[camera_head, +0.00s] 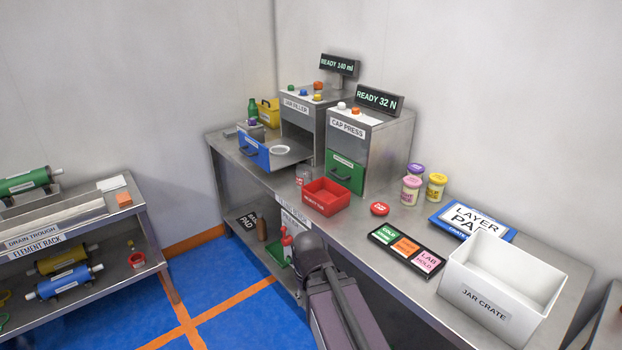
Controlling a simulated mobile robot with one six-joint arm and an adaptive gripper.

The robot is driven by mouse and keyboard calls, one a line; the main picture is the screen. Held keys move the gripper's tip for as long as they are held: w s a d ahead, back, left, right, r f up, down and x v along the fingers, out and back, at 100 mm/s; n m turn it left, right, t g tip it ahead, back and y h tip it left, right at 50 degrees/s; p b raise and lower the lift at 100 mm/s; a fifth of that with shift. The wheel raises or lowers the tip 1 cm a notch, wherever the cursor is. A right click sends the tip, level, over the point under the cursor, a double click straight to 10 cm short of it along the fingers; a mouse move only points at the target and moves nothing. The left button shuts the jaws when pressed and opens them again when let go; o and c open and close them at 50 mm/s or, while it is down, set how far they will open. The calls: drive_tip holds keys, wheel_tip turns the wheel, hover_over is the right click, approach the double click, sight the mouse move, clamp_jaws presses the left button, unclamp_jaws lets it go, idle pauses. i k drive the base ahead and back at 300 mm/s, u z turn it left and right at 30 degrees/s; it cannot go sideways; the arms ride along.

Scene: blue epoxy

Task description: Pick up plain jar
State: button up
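My arm rises from the bottom middle in front of the bench. Its gripper fingers do not show.
The bench holds the jar filler (298,113) with its blue drawer out, the cap press (372,135), red tray (341,206), red lid (380,209), black label board (384,236), layer pad (437,221) and white jar crate (487,309). A lower rack bench (70,222) stands left.

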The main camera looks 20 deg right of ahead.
sight(303, 172)
drive_tip(key=u, duration=0.05)
drive_tip(key=i, duration=1)
drive_tip(key=z, duration=0.05)
